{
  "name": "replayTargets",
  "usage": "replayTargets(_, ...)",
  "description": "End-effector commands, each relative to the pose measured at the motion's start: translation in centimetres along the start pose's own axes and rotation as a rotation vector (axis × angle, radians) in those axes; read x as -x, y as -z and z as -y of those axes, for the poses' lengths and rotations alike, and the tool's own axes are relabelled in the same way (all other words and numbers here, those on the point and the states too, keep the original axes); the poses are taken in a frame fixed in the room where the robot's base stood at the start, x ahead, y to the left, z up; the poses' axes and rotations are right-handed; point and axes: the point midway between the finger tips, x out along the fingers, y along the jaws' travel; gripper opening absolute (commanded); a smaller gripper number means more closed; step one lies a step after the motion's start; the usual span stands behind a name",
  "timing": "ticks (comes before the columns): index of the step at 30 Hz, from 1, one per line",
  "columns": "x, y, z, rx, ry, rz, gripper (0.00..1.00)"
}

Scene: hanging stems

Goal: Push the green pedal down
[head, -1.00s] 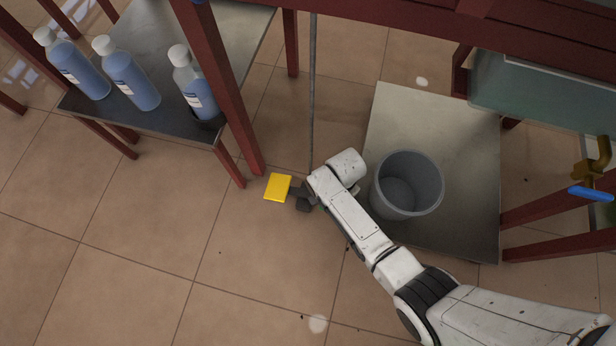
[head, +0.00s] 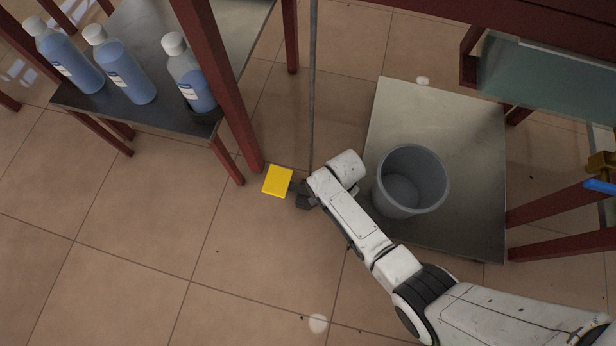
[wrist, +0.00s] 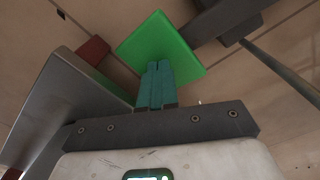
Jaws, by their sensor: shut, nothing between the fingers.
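The green pedal (wrist: 160,46) shows in the wrist view as a flat square plate, joined at its upper right to a dark arm. My gripper (wrist: 158,66) is shut and empty, its teal fingers side by side. The fingertips overlap the lower middle of the pedal's face in that view; I cannot tell whether they touch it. In the head view the green pedal and my fingers are hidden behind my white arm. A yellow pedal (head: 278,181) lies just left of my wrist, beside a dark pedal base (head: 304,194).
A grey bucket (head: 410,181) stands on a metal plate (head: 462,225) close to the right of my wrist. A thin rod (head: 312,90) rises behind the pedals. A side table (head: 150,113) with blue bottles (head: 125,72) is at upper left. The tiled floor at lower left is clear.

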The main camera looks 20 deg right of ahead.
Motion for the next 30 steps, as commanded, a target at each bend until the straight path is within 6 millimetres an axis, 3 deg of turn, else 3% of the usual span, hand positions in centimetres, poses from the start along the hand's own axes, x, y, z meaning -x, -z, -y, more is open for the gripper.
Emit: replayTargets(30, 9.0, 0.0, 0.0, 0.0, -0.001, 0.0, 0.0)
